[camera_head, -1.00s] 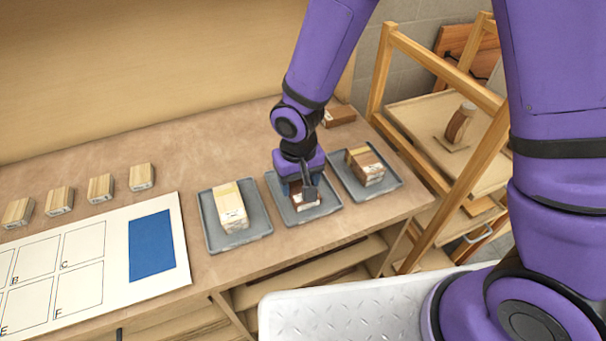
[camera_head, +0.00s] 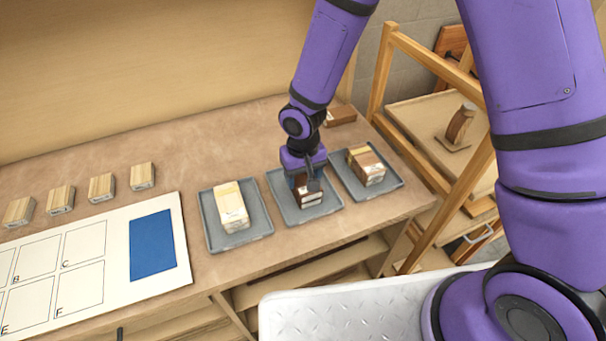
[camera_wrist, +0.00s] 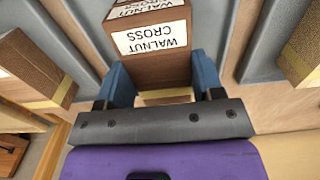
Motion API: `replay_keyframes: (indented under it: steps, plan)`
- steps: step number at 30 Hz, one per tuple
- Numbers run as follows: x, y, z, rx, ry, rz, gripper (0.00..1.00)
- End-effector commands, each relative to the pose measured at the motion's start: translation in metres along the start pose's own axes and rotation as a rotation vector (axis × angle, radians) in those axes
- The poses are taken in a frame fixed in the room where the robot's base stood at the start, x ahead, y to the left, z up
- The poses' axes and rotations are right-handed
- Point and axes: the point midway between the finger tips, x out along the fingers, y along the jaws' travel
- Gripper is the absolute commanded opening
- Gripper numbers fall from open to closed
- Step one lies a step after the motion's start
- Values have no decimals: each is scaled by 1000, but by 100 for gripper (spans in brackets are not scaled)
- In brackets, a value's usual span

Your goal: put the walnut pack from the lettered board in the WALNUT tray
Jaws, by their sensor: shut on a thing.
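My gripper (camera_head: 308,182) is over the middle grey tray (camera_head: 328,208). Its blue fingers stand on both sides of a dark brown pack (camera_head: 304,190) and are shut on it. In the wrist view the pack (camera_wrist: 150,68) lies between the fingers, with a white label reading WALNUT CROSS towards the camera. The lettered board (camera_head: 95,262) lies at the left with empty marked squares and a blue patch.
The left tray (camera_head: 212,236) holds pale packs (camera_head: 231,205). The right tray (camera_head: 395,181) holds brown and yellowish packs (camera_head: 366,166). Several small wood blocks (camera_head: 102,187) stand in a row behind the board. A brown block (camera_head: 340,115) lies behind the trays. A wooden rack (camera_head: 440,130) stands at the right.

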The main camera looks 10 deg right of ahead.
Motion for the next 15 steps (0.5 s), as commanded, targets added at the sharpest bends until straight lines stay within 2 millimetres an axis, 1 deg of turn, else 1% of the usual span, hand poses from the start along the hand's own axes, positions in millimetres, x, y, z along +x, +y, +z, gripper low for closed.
replay_keyframes:
  steps: [3, 4, 5, 6, 7, 15]
  plan:
    - [3, 0, 0, -1, -1, 0, 36]
    - [2, 0, 0, -1, 0, 0, 68]
    - [2, 0, 0, -1, 0, 0, 75]
    - [2, 0, 0, -1, 0, 0, 84]
    - [2, 0, 0, -1, 0, 0, 86]
    - [2, 0, 0, 0, 0, 0, 86]
